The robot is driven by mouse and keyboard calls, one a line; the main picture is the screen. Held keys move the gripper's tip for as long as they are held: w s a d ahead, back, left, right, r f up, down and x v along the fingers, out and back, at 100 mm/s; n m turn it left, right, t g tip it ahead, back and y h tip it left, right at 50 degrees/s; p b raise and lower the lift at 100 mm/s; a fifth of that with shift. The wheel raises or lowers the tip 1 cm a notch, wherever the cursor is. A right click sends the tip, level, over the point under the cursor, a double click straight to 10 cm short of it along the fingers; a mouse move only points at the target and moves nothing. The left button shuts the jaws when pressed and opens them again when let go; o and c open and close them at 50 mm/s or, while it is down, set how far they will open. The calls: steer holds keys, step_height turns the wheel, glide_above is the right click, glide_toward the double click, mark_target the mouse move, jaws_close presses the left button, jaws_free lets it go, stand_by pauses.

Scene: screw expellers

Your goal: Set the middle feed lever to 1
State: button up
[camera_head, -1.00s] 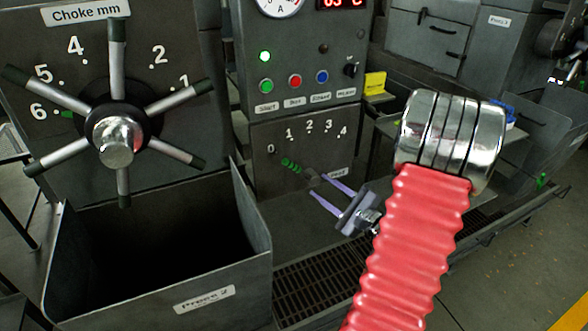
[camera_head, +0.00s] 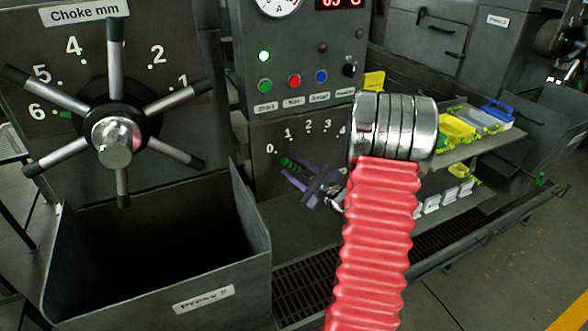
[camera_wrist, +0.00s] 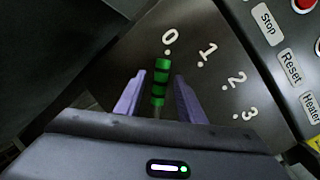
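The feed lever (camera_head: 288,163) has a green ribbed grip and sits on the dark panel (camera_head: 262,133) with a scale from 0 to 4. In the wrist view the lever's grip (camera_wrist: 160,82) points at the 0 mark, and the 1 is to its right. My gripper (camera_head: 294,173) has two purple fingers. In the wrist view my gripper (camera_wrist: 160,75) is open around the lever, one finger on each side, with a gap showing on both sides. The lever's lower end is hidden behind my gripper's body. My red arm covers the panel's right edge.
A spoked choke wheel (camera_head: 117,140) and an open dark bin (camera_head: 205,290) labelled Press 2 stand at left. Green, red and blue buttons (camera_head: 294,81) sit above the scale. A floor grating (camera_head: 295,296) lies below.

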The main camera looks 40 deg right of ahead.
steer(key=shift+w, duration=0.15)
steer(key=shift+c, duration=0.2)
jaws_close()
stand_by(0.4)
